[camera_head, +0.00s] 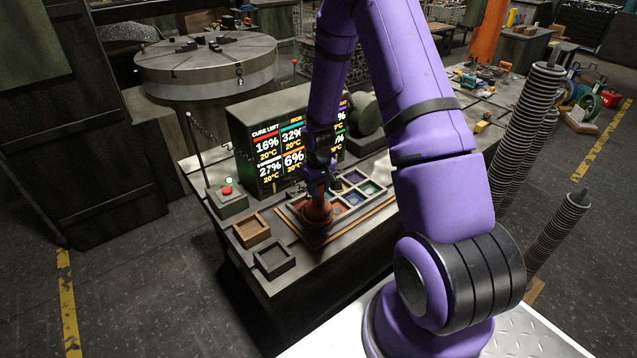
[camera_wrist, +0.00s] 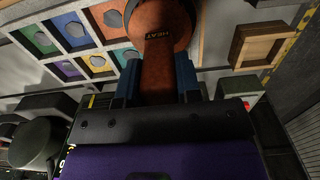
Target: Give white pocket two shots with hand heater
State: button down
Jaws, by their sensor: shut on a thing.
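My gripper (camera_head: 316,182) is shut on the handle of the orange-red hand heater (camera_head: 318,212). In the wrist view the blue fingers of my gripper (camera_wrist: 158,80) flank the handle, and the heater (camera_wrist: 160,45) carries a HEAT label. The heater's wide head is over the left part of the pocket tray (camera_head: 328,236). Purple (camera_wrist: 72,31), green (camera_wrist: 37,39), blue (camera_wrist: 67,70) and yellow (camera_wrist: 96,63) pockets show in the wrist view, with grey pieces in several. I cannot make out a white pocket clearly; the heater hides part of the tray.
A screen (camera_head: 268,160) behind the tray lists cure left percentages, including 16%, 32%, 27% and 6%, at 20°C where readable. A wooden box (camera_head: 252,231) and a dark box (camera_head: 274,261) stand left of the tray. A red button (camera_head: 227,191) sits on a box at the table's left.

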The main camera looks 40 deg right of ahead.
jog(key=shift+f, duration=0.65)
jog(key=shift+f, duration=0.25)
dwell(0.5)
jog(key=shift+r, duration=2.55)
jog(key=shift+f, duration=0.35)
jog(key=shift+f, duration=1.95)
jog(key=shift+f, duration=0.2)
jog(key=shift+r, duration=2.5)
